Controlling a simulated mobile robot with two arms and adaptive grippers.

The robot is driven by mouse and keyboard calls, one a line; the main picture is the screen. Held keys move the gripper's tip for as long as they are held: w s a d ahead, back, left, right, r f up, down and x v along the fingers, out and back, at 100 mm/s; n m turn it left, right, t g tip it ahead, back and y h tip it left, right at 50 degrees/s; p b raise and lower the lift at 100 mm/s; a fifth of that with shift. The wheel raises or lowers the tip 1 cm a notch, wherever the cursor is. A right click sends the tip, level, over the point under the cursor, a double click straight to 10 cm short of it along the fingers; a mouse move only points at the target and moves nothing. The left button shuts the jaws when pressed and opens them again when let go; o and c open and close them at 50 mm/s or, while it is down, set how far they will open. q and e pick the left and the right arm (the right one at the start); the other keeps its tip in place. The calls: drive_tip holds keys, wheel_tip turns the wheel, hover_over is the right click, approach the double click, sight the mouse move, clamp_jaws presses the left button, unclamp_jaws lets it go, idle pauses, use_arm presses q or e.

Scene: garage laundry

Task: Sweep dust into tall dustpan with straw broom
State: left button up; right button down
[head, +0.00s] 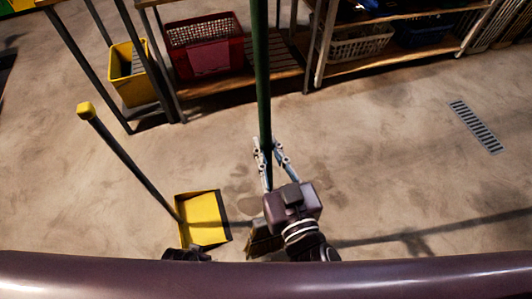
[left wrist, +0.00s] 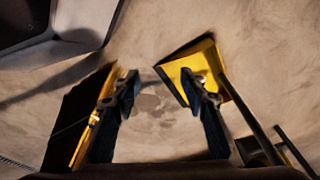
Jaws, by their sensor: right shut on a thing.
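The yellow dustpan (head: 203,217) stands on the floor at lower left in the head view, its long dark handle with a yellow tip leaning up and left. It also shows in the left wrist view (left wrist: 188,68). My right gripper (head: 268,152) is shut on the green handle of the straw broom (head: 263,75). The broom head is low, right of the pan and partly hidden by my right gripper. Darker dust patches (head: 238,186) lie on the floor near pan and broom. My left gripper (left wrist: 160,83) is open and empty, the pan beyond its right finger.
Shelving along the back holds a red basket (head: 205,45) and a light basket (head: 358,42). A yellow bin (head: 130,75) stands by the left shelf legs. A floor drain (head: 476,126) is at right. The floor between is clear.

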drive_tip(key=shift+a+r, duration=0.1)
drive_tip(key=shift+a, duration=0.05)
drive_tip(key=shift+f, duration=0.2)
wheel_tip(320, 180, down, 4)
drive_tip(key=b, duration=0.3)
drive_tip(key=shift+f+b, duration=0.15)
drive_tip(key=shift+b, duration=0.2)
use_arm(q)
wheel_tip(320, 180, up, 14)
drive_tip(key=w, duration=0.2)
drive_tip(key=shift+w+t, duration=0.35)
drive_tip(key=shift+t, duration=0.05)
use_arm(e)
drive_tip(key=shift+f, duration=0.25)
use_arm(q)
drive_tip(key=shift+r, duration=0.1)
use_arm(e)
drive_tip(key=shift+f, duration=0.1)
use_arm(q)
drive_tip(key=shift+d+r+b, duration=0.1)
drive_tip(key=shift+r+b, duration=0.3)
drive_tip(key=shift+r, duration=0.2)
use_arm(e)
drive_tip(key=shift+f, duration=0.15)
use_arm(q)
drive_tip(key=shift+r, duration=0.15)
use_arm(e)
drive_tip(key=shift+f, duration=0.1)
